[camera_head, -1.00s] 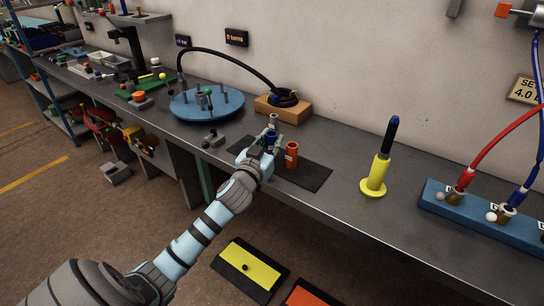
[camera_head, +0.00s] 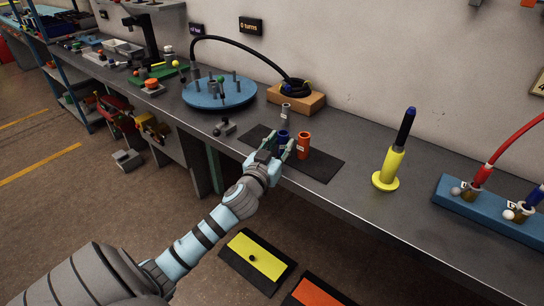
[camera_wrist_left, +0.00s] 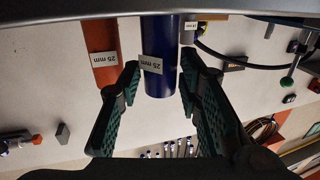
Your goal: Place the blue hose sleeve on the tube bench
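The blue hose sleeve (camera_head: 283,137) stands upright on a dark mat (camera_head: 322,165) on the grey workbench, between a grey sleeve and an orange sleeve. My left gripper (camera_head: 279,148) is at the near side of the sleeve. Its fingers (camera_wrist_left: 159,78) are spread, with narrow gaps beside the sleeve; contact is not clear. My right gripper is not in view. No label in view names the tube bench.
An orange sleeve (camera_head: 304,144) stands close right of the blue one; a small grey sleeve (camera_head: 286,112) stands behind. A yellow stand (camera_head: 389,170) holds a dark-blue rod. A blue block (camera_head: 490,210) with hoses lies further right. A round blue plate (camera_head: 220,95) with pegs stands left.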

